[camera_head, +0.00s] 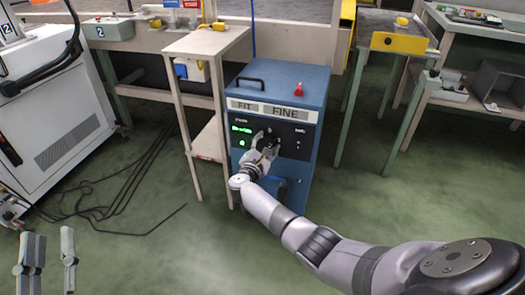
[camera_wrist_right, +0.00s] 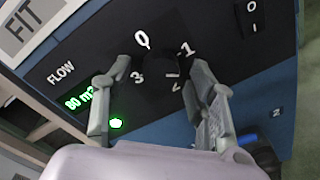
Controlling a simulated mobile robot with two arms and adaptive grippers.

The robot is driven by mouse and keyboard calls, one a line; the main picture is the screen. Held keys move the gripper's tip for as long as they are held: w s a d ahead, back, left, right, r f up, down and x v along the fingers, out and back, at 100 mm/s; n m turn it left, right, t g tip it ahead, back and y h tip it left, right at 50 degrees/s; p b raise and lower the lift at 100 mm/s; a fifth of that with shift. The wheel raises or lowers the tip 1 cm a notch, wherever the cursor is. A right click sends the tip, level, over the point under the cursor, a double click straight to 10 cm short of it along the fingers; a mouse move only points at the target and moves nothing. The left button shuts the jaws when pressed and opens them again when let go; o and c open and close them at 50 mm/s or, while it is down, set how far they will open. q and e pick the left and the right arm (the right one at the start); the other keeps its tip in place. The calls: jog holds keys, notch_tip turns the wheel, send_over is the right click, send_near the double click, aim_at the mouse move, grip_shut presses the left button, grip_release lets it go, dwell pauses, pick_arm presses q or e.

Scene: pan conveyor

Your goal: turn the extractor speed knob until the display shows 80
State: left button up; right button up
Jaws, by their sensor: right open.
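The blue extractor unit (camera_head: 300,82) stands on the floor with a black control panel. Its green display (camera_wrist_right: 80,99) reads 80 in the right wrist view, followed by a unit partly hidden by a finger. The dark speed knob (camera_wrist_right: 163,70) sits among the marks 0, 1, 2 and 3; its pointer is hard to make out. My right gripper (camera_wrist_right: 160,66) is open, with one finger on each side of the knob; contact cannot be told. In the head view my right gripper (camera_head: 264,146) covers part of the panel. My left gripper (camera_head: 50,240) is open and empty at the bottom left.
A 0/I switch (camera_wrist_right: 252,12) is on the panel's right. A black handle (camera_head: 250,80) and a red item (camera_head: 299,89) are on the unit's top. A wooden stand (camera_head: 205,43) is close on its left. Cables (camera_head: 110,180) lie on the floor.

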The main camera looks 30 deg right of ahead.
jog(key=v, duration=1.1)
jog(key=shift+s+a, duration=0.2)
jog(key=shift+a, duration=0.15)
